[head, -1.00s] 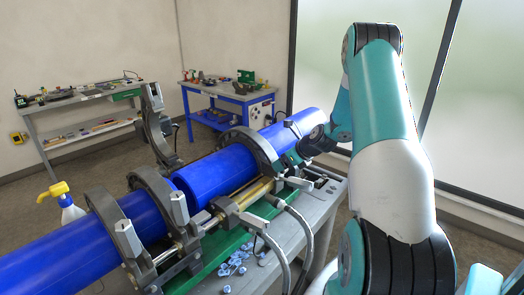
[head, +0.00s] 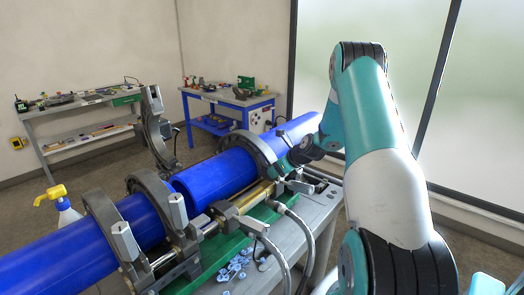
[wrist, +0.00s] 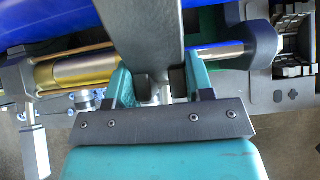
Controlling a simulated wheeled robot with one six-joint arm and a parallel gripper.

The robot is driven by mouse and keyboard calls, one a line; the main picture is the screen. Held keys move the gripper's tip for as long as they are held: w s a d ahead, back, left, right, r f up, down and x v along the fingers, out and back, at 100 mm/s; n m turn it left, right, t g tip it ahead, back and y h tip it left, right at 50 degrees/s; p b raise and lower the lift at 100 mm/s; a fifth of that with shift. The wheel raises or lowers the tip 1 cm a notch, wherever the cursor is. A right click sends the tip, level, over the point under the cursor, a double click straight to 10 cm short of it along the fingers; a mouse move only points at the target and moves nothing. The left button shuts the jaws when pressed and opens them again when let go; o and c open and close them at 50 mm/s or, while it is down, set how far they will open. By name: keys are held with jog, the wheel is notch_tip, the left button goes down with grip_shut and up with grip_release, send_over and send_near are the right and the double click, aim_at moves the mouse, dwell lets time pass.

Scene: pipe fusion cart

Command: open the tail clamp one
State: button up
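A dark grey ring clamp (head: 257,147) sits closed over the right-hand blue pipe (head: 225,174), beside my gripper. I take it as tail clamp one. In the wrist view its dark body (wrist: 149,35) comes down between my two teal fingers, with a pale bolt-like part (wrist: 161,89) below it. My gripper (wrist: 160,85) is open; the fingers stand apart on either side, with visible gaps to that part. In the head view my gripper (head: 286,166) is small and partly hidden by the clamp and my wrist.
Another clamp half (head: 154,130) stands swung open behind the pipe. Two clamps (head: 105,212) (head: 150,185) close over the left pipe (head: 60,253). Hoses (head: 303,235) and blue scraps (head: 238,262) lie on the cart's near side. A yellow-topped spray bottle (head: 66,210) stands behind.

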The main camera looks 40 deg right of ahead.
aim_at(269, 159)
jog(key=shift+w+r+p, duration=0.2)
jog(key=shift+r+p, duration=0.5)
jog(key=shift+r, duration=0.2)
jog(key=shift+w+r+p, duration=0.15)
jog(key=shift+r+p, duration=0.6)
jog(key=shift+r, duration=0.15)
jog(key=shift+w+r+p, duration=0.2)
jog(key=shift+r+p, duration=0.5)
jog(key=shift+r, duration=0.2)
jog(key=r+p, duration=0.1)
jog(key=w+r+p, duration=0.1)
jog(key=r, duration=0.1)
jog(key=r+p, duration=0.1)
jog(key=shift+w+r+p, duration=0.2)
jog(key=shift+w+p, duration=0.1)
jog(key=shift+w+a+r, duration=0.1)
jog(key=shift+w+r, duration=0.1)
jog(key=shift+r, duration=0.05)
jog(key=w+r+p, duration=0.1)
jog(key=r+p, duration=0.1)
jog(key=r, duration=0.1)
jog(key=w+r+p, duration=0.1)
jog(key=shift+w+a+r+p, duration=0.1)
jog(key=shift+w+r+p, duration=0.2)
jog(key=shift+p, duration=0.1)
